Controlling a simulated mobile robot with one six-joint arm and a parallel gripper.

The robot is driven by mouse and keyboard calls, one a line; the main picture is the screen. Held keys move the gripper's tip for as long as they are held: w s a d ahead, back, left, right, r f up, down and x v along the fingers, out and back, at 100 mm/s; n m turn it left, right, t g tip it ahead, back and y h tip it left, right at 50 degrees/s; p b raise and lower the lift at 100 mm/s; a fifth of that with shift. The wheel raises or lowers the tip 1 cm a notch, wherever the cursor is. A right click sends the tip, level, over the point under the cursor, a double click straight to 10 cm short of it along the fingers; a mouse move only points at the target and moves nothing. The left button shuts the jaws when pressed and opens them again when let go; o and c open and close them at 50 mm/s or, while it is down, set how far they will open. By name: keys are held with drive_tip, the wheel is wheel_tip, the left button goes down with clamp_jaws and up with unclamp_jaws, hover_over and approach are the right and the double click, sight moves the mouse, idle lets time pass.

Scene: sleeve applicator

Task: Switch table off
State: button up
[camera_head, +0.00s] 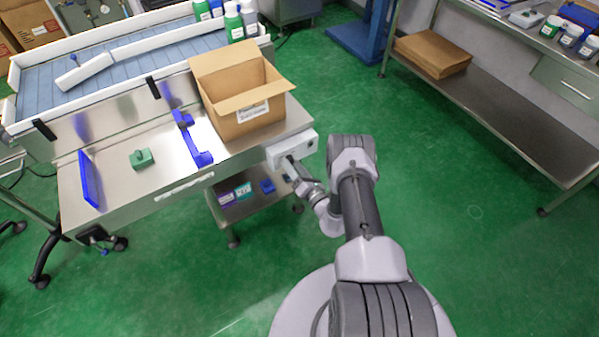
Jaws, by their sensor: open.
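The steel table (140,205) stands at the left. A white control box (298,146) is fixed at its right front corner, with a small dark round spot on its face that may be a switch or button. My gripper (291,163) is open and empty, right at the lower left part of the control box. Its fingertips are small and partly hard to make out. I cannot tell whether they touch the box. The part of the box behind the gripper is hidden.
An open cardboard box (240,95), blue guides (193,140) and a green block (141,158) are on the table. A low shelf (235,205) sits beneath. Green floor is clear to the right, before a steel bench (500,110).

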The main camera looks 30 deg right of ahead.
drive_tip(key=s+p, duration=0.6)
drive_tip(key=s, duration=1.1)
drive_tip(key=shift+d, duration=0.3)
drive_tip(key=w+a+r+n+g+y, duration=0.25)
drive_tip(key=r+n+y, duration=0.2)
drive_tip(key=r, duration=0.25)
drive_tip(key=w+a+r+n+g+y, duration=0.1)
drive_tip(key=w+a+r+n+y, duration=0.3)
drive_tip(key=r, duration=0.3)
drive_tip(key=w+a+r+n+g+y, duration=0.2)
drive_tip(key=r+n+y, duration=0.2)
drive_tip(key=r+n, duration=0.3)
drive_tip(key=s+a+r+n+g+y, duration=0.1)
drive_tip(key=s+a+r+n+g, duration=0.2)
drive_tip(key=a+r+n+g, duration=0.8)
drive_tip(key=s+a+r+n+h, duration=0.4)
drive_tip(key=s+r, duration=0.5)
drive_tip(key=s+d+r+n+t+h, duration=0.2)
drive_tip(key=s+r+n+t+h, duration=0.2)
drive_tip(key=s+r+n+h, duration=0.3)
drive_tip(key=s+n+h, duration=0.1)
drive_tip(key=s+n, duration=0.1)
drive_tip(key=s, duration=0.1)
drive_tip(key=shift+s+d+r, duration=0.15)
drive_tip(key=shift+d+r, duration=0.1)
drive_tip(key=shift+r, duration=0.15)
